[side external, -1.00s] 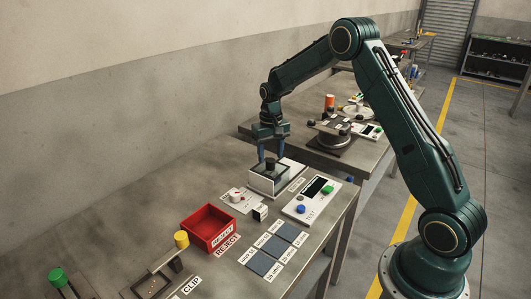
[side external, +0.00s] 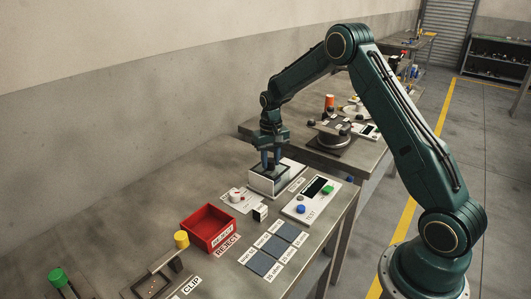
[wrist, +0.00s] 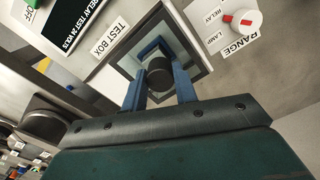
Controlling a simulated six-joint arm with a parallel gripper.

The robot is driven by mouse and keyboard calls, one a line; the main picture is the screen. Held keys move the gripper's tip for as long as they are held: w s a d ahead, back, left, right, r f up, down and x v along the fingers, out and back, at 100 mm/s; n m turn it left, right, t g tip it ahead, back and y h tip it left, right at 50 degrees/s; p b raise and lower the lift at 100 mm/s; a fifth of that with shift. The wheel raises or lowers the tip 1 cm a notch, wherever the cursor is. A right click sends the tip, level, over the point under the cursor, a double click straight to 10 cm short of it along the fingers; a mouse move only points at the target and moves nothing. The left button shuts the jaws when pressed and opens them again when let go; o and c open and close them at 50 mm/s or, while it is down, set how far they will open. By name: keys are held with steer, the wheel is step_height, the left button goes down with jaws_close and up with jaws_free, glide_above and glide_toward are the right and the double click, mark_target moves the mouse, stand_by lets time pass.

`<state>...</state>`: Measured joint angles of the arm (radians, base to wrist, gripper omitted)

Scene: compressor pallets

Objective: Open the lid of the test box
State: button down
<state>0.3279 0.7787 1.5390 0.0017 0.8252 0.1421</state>
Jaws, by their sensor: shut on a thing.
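The test box (side external: 268,188) is a pale box with a glassy lid, standing on a white base on the near bench. Its label, TEST BOX (wrist: 107,38), shows in the wrist view. A dark round knob (wrist: 159,76) stands up from the middle of the lid (wrist: 180,58). The lid appears to lie flat on the box. My gripper (side external: 271,166) is directly above the box, pointing down, with its blue fingers shut on the knob. In the side external view the fingers largely hide the knob.
A tester panel (side external: 312,201) with a dark screen and blue and green buttons stands right of the box. A range dial (side external: 236,195) and a small black-and-white block (side external: 260,212) are close in front. A red reject bin (side external: 208,228) sits further left.

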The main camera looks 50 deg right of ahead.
steer(key=d, duration=0.9)
steer(key=shift+w+d, duration=0.1)
steer(key=shift+d, duration=0.3)
steer(key=c, duration=1.1)
jaws_free()
steer(key=shift+r, duration=0.15)
step_height(320, 180, up, 14)
steer(key=shift+f, duration=0.2)
steer(key=shift+a, duration=0.1)
